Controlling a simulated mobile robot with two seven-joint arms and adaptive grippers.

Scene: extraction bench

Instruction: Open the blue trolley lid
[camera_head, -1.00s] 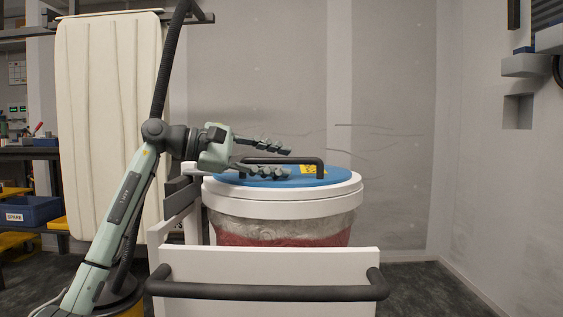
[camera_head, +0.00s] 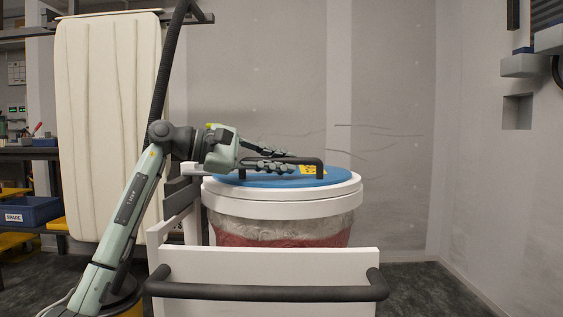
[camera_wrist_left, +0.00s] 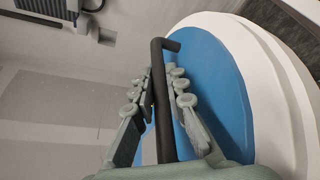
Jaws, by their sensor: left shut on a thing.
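The blue lid (camera_head: 335,179) lies flat on the white-rimmed round tub of the trolley, and it is closed. A dark bar handle (camera_head: 309,160) stands up from it, with a yellow label beside it. My left gripper (camera_head: 285,160) is shut on the handle, its fingers on both sides of the bar. In the left wrist view the dark handle (camera_wrist_left: 159,75) runs between the two fingers of my gripper (camera_wrist_left: 163,82), above the blue lid (camera_wrist_left: 215,85). My right gripper is not in view.
The white tub rim (camera_head: 290,207) surrounds the lid. A white front panel (camera_head: 265,267) with a dark push bar (camera_head: 270,292) stands nearest me. A cream padded panel (camera_head: 108,120) is at the left, and a blue bin (camera_head: 35,211) sits beyond it. Space above the lid is clear.

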